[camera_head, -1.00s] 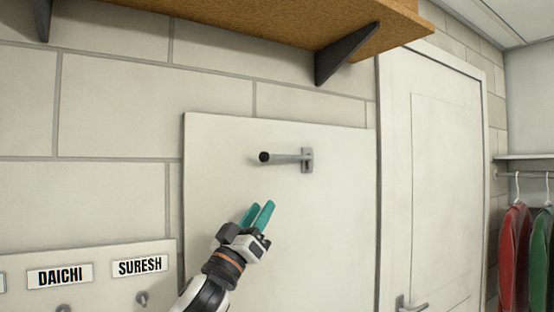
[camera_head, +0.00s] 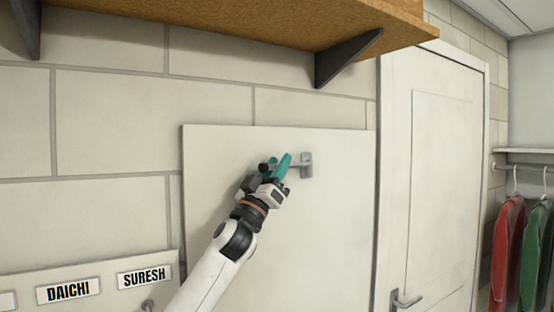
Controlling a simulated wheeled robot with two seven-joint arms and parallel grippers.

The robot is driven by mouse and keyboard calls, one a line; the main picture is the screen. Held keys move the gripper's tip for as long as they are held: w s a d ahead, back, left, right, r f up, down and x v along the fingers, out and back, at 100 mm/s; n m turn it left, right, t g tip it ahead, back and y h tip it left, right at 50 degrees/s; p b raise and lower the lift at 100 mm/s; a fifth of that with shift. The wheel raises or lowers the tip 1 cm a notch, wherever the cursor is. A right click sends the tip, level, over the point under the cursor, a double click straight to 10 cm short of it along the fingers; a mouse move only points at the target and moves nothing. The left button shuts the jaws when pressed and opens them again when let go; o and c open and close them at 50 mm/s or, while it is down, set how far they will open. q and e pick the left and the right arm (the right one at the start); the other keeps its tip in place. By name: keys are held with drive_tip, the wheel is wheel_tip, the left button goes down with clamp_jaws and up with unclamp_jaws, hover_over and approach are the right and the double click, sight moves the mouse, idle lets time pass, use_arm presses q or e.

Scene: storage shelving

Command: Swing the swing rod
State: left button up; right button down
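The swing rod (camera_head: 297,167) is a grey rod with a dark end, on a small grey bracket (camera_head: 306,165) fixed to a white wall panel (camera_head: 340,220). It points out to the left of the bracket. My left gripper (camera_head: 278,162), with teal fingers, is at the rod, its fingers overlapping the rod's middle in the picture. The fingers look apart, one nearer the dark end and one nearer the bracket. I cannot tell whether they touch the rod. My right gripper is not in view.
A wooden shelf (camera_head: 250,28) with dark brackets (camera_head: 345,60) hangs above the panel. A white door (camera_head: 440,180) stands to the right, with red (camera_head: 507,240) and green (camera_head: 538,245) garments beyond it. A name board (camera_head: 110,262) with hooks is at lower left.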

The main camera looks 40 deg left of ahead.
use_arm(q)
drive_tip(key=shift+a, duration=0.1)
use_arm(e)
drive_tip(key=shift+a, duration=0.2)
use_arm(q)
clamp_jaws()
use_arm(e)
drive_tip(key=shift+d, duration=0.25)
use_arm(q)
drive_tip(key=shift+f+y, duration=0.1)
drive_tip(key=shift+y, duration=0.2)
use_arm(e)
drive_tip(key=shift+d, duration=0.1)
